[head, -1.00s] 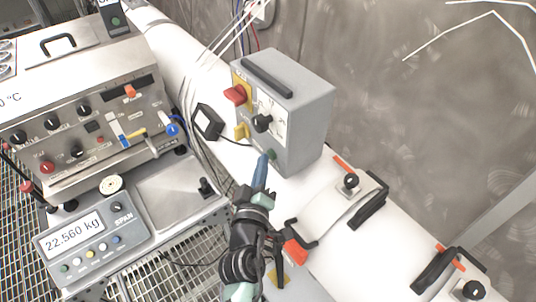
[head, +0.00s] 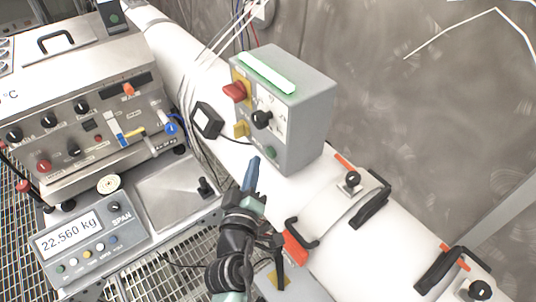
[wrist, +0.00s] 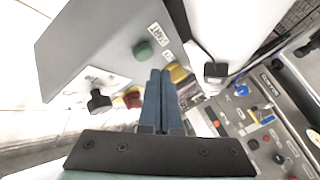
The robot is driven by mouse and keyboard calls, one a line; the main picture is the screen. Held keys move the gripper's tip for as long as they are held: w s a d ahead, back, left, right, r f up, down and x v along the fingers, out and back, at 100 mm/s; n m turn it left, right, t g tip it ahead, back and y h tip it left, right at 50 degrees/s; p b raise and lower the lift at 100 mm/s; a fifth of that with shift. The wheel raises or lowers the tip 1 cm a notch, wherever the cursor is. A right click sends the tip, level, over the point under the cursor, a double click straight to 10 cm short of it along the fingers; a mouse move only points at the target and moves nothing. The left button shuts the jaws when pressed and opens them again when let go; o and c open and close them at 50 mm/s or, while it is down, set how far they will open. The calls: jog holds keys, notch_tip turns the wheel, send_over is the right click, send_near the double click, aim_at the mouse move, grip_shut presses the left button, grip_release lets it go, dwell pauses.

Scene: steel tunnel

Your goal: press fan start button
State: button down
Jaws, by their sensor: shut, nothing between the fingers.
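The grey control box (head: 300,110) stands on the white duct in the head view. Its green button (head: 270,153) is low on the front face; in the wrist view the green button (wrist: 143,50) sits beside a START label (wrist: 155,31). The bar lamp (head: 267,72) on top of the box glows pale green. My gripper (head: 256,160) is shut and empty, its blue fingertips just left of and below the button, apart from it. In the wrist view my gripper (wrist: 160,73) points at the box just beside the button.
The box also carries a red switch (head: 235,92), a black knob (head: 262,119) and a yellow part (head: 241,129). A scale (head: 85,235) and an instrument panel (head: 90,125) are at left. Latches (head: 370,200) line the duct at right.

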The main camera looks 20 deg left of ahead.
jog(key=shift+s+a+b, duration=0.7)
jog(key=shift+s+a, duration=0.1)
jog(key=shift+s, duration=0.2)
jog(key=shift+s+a+b, duration=0.65)
jog(key=shift+s+a, duration=0.1)
jog(key=shift+s, duration=0.25)
